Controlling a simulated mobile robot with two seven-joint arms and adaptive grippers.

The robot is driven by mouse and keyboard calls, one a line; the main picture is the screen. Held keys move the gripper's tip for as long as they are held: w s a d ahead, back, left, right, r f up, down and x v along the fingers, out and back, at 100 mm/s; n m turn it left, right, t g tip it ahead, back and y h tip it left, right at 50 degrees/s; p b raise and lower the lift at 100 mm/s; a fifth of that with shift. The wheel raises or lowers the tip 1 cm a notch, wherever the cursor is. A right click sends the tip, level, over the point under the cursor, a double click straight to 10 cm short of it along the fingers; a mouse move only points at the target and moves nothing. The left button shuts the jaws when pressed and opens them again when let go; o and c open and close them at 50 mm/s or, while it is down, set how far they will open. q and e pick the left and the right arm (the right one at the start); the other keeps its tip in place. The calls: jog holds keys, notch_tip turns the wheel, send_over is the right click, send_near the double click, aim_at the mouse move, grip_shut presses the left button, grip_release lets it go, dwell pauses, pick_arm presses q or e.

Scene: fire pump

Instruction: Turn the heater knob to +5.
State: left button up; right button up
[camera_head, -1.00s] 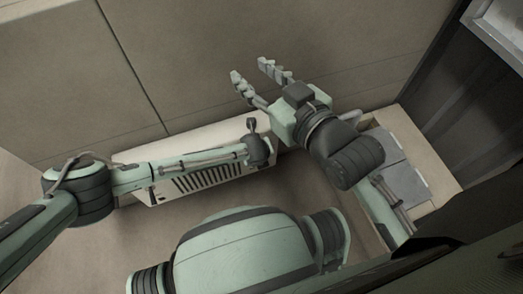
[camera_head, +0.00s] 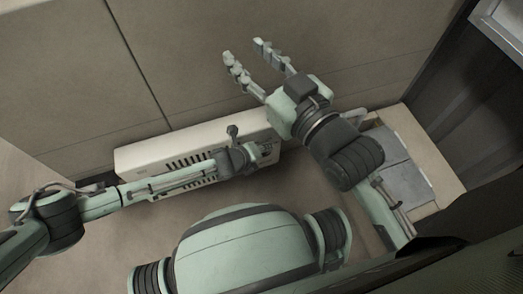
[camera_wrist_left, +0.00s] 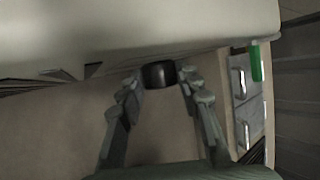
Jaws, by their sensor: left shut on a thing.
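The heater (camera_head: 150,157) is a long white box with a slotted grille, low against the wall in the head view. Its pale body also fills the top of the left wrist view (camera_wrist_left: 140,25). The heater knob (camera_wrist_left: 158,75) is a dark round cap below that body, between the fingertips of my left gripper (camera_wrist_left: 160,84). The fingers are shut on it. In the head view my left gripper (camera_head: 264,151) is at the heater's right end, small and partly hidden. No scale or mark on the knob is readable. My right gripper (camera_head: 243,48) is open and empty, above the heater before the wall.
A pale box with grey panels (camera_head: 405,170) stands at the right. In the left wrist view, a green piece (camera_wrist_left: 256,61) and metal handles show at the right. A dark cabinet side (camera_head: 430,95) is at the far right. Bare floor lies left of my body.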

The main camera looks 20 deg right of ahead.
pick_arm(q)
jog(key=o, duration=1.2)
jog(key=shift+c, duration=0.2)
jog(key=v, duration=1.2)
